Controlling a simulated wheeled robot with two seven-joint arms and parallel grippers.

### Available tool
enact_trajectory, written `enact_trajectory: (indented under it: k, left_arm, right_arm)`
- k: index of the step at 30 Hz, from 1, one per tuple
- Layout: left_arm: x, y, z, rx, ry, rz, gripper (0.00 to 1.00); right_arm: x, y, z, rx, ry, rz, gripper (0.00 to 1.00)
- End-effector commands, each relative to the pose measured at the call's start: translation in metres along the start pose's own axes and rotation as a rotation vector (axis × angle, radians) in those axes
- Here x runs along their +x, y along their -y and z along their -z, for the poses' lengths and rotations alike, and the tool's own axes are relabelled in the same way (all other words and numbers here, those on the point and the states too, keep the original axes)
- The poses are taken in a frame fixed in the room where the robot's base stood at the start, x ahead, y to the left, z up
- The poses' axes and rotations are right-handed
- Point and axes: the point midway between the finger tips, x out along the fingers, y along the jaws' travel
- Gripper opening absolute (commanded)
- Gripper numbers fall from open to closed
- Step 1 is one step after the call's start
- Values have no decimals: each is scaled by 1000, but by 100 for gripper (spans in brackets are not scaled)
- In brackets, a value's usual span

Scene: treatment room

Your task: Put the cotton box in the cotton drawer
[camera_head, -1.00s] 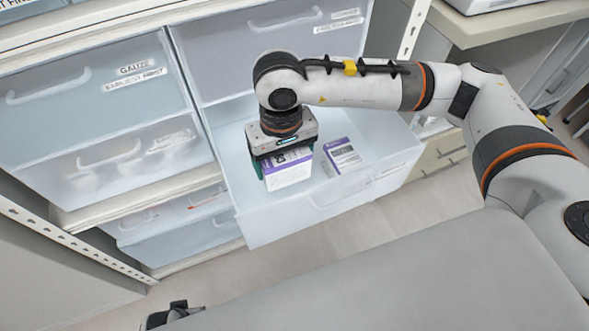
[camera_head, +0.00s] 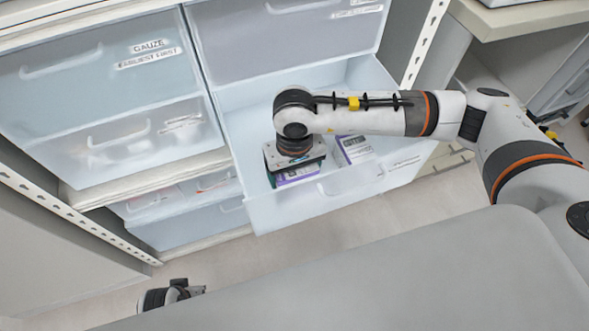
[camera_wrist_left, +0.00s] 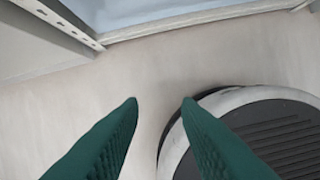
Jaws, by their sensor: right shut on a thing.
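The cotton box (camera_head: 298,175), white and purple, is in my right gripper (camera_head: 292,173), inside the pulled-out drawer (camera_head: 330,196). The gripper points down and is shut on the box. Its hand hides most of the box; I cannot tell whether the box touches the drawer floor. A second white and purple box (camera_head: 356,150) lies in the drawer to the right. My left gripper (camera_wrist_left: 160,102) is open and empty above the floor in the left wrist view; part of it shows low in the head view (camera_head: 172,294).
Shut translucent drawers stand to the left, one labelled GAUZE (camera_head: 150,46). A closed drawer (camera_head: 290,40) sits above the open one. A perforated metal post (camera_head: 424,43) rises right of it. A grey surface (camera_head: 370,275) fills the near foreground.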

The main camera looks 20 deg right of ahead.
Motion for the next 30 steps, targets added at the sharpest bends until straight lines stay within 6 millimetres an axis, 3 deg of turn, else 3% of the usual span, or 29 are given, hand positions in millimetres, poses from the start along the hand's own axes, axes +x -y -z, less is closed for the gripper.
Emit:
enact_trajectory:
  k: [8,9,12,22,24,30]
  left_arm:
    - [-8,0,-7,-1,14,0,30]
    - [-11,0,-8,-1,15,0,30]
    - [-13,0,-8,-2,16,0,30]
    - [-12,-1,-6,-2,14,-1,30]
    - [0,-2,4,0,-5,-3,30]
    - [12,-1,8,1,-8,-1,30]
  right_arm:
    - [2,0,0,0,0,0,58]
    - [2,0,0,1,0,0,83]
    - [2,0,0,1,0,0,99]
    - [0,0,0,1,0,0,100]
    - [-2,0,0,1,0,0,100]
    - [-46,0,-2,0,5,-1,100]
